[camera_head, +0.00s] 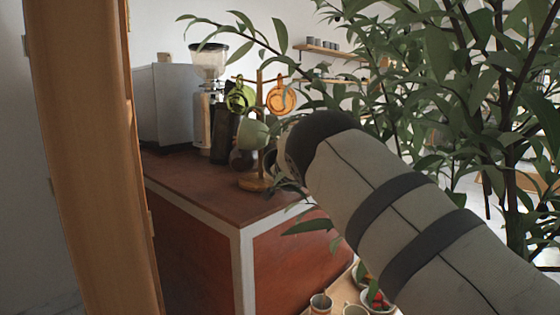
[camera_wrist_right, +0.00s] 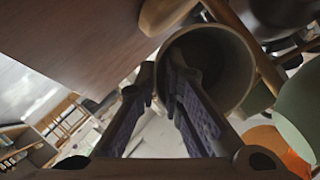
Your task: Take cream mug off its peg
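The wooden mug tree (camera_head: 259,184) stands on the counter, with mugs on its pegs. In the right wrist view a beige mug (camera_wrist_right: 236,55), which I take to be the cream mug, shows its open mouth toward the camera. My right gripper (camera_wrist_right: 161,76) is open, its two fingers apart at this mug's rim. One finger overlaps the mouth and the other is beside the rim; I cannot tell whether either touches. In the head view my right arm covers the gripper and most of this mug. My left gripper is not in view.
A pale green mug (camera_head: 253,133), an olive green mug (camera_head: 238,98) and an orange mug (camera_head: 281,99) hang on the tree. A coffee grinder (camera_head: 208,62) stands behind it. The counter (camera_head: 190,180) is clear at the front left. Plant leaves (camera_head: 430,60) crowd my right arm.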

